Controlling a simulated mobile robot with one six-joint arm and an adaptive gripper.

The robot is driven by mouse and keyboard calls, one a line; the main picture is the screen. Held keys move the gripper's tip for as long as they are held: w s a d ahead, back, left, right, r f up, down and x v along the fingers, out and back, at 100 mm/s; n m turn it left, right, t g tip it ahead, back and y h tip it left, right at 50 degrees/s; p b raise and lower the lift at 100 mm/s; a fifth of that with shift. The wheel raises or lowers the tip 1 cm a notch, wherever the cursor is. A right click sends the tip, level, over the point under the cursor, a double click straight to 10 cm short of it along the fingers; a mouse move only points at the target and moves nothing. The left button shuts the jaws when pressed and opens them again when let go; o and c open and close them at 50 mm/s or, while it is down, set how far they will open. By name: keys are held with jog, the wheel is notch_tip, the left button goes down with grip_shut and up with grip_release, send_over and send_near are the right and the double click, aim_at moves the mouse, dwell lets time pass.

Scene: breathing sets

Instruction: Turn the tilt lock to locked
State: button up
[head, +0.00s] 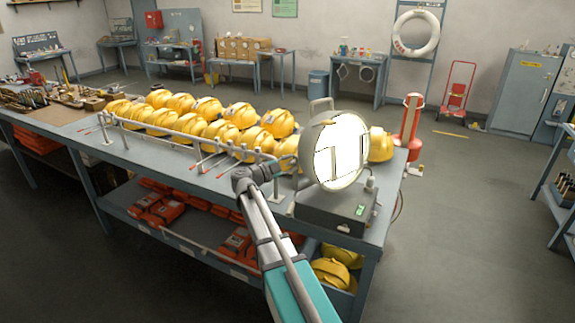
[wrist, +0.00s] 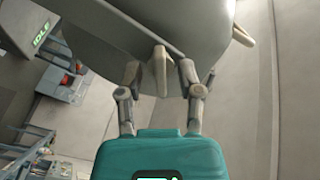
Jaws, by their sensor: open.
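The lamp (head: 340,150) has a big round bright face and a grey housing. It stands on a grey base box (head: 335,210) with a small green display, at the near right end of the bench. In the wrist view the grey housing (wrist: 165,25) fills the top. A pale lever (wrist: 160,70), apparently the tilt lock, hangs below its edge. My gripper (wrist: 159,80) is open, with one finger on each side of this lever. I cannot tell whether the fingers touch it. The lever's lock markings do not show.
A second pale knob or lever (wrist: 243,37) sticks out on the right in the wrist view. Yellow helmets (head: 205,108) fill the bench left of the lamp, behind a metal rail (head: 185,138). A red cylinder (head: 409,120) stands behind the bench.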

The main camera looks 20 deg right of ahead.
dwell(0.3)
grip_shut()
